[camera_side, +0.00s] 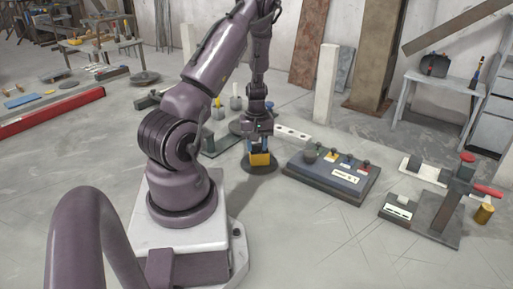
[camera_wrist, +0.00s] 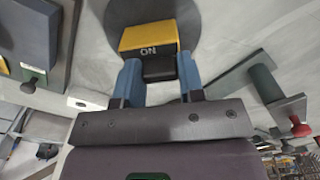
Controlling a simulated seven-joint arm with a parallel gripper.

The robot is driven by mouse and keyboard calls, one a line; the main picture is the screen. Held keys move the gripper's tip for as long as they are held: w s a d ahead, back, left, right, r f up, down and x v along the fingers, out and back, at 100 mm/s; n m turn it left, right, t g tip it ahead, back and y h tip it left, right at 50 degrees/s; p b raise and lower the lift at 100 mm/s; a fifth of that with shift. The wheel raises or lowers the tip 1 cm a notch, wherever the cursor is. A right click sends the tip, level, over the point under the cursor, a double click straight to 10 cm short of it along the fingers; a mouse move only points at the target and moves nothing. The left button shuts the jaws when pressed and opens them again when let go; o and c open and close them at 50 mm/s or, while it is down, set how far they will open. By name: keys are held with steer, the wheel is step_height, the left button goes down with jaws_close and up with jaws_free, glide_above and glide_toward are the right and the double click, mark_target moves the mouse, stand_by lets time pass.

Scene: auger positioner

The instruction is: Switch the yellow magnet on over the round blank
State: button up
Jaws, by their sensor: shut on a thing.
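The yellow magnet (camera_side: 260,159) hangs under my gripper (camera_side: 259,145) in the side view. In the wrist view the magnet (camera_wrist: 150,37) shows the letters ON, upside down, and a black block on its near side. My gripper's (camera_wrist: 158,70) blue fingers are shut on that black part, one on each side. The round blank, a dark flat disc (camera_side: 262,171), lies on the floor directly under the magnet. The blank (camera_wrist: 120,14) also shows around the magnet in the wrist view. I cannot tell whether magnet and blank touch.
A dark control box (camera_side: 330,177) with a knob and small coloured levers stands just right of the blank. Further right is a post stand (camera_side: 450,200) with red handles and a brass cylinder (camera_side: 484,213). A long red beam (camera_side: 50,113) lies left. The front floor is clear.

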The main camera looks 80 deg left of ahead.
steer(key=n, duration=0.3)
steer(key=shift+d, duration=0.1)
steer(key=n, duration=0.3)
steer(key=shift+w+d, duration=0.1)
steer(key=shift+d, duration=0.05)
stand_by(0.4)
steer(key=shift+n, duration=0.7)
steer(key=shift+d+n, duration=0.1)
steer(key=shift+n, duration=0.7)
